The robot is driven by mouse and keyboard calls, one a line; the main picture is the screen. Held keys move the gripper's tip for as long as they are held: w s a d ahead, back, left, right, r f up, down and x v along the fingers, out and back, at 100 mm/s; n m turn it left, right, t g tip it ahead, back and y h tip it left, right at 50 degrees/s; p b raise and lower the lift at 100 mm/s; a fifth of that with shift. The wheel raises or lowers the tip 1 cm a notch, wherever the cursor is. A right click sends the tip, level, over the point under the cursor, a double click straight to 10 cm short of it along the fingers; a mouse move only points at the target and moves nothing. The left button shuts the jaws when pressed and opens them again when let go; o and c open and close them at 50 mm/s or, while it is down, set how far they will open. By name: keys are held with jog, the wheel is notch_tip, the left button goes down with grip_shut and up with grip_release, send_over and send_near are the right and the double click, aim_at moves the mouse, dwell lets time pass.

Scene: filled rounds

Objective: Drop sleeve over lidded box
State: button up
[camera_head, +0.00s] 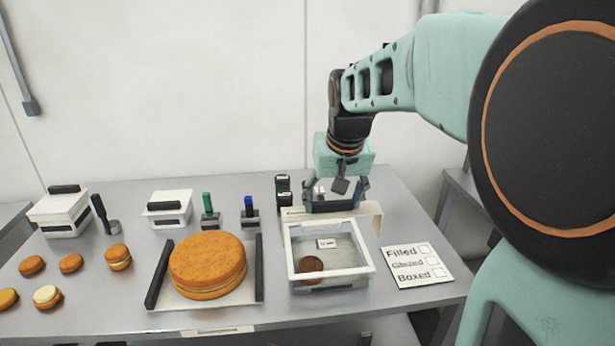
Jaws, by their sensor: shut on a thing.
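A white-rimmed box (345,279) stands at the front right of the table. A brown round (311,264) shows inside it, and a small label is at its far side; I cannot tell whether a clear lid covers it. My gripper (336,197) points down just behind this box, shut on a dark bar. The bar appears to belong to a cream piece (371,216), probably the sleeve, close behind the box's far rim. The sleeve's lower part is hidden by the box, so its height above the table is unclear.
A card with "Filled", "Glazed", "Boxed" (417,265) lies right of the box. A large round cake (207,264) sits left.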

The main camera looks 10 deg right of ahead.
aim_at(329, 258)
jog(key=shift+d+r+p, duration=0.1)
jog(key=shift+r+p, duration=0.2)
jog(key=shift+p, duration=0.65)
jog(key=shift+f+p, duration=0.1)
jog(key=shift+p, duration=0.2)
jog(key=shift+f, duration=0.15)
jog(key=shift+f+b, duration=5.2)
jog(key=shift+f, duration=1.75)
jog(key=shift+f, duration=0.3)
jog(key=o, duration=1.1)
jog(key=o, duration=0.4)
jog(key=shift+o, duration=0.2)
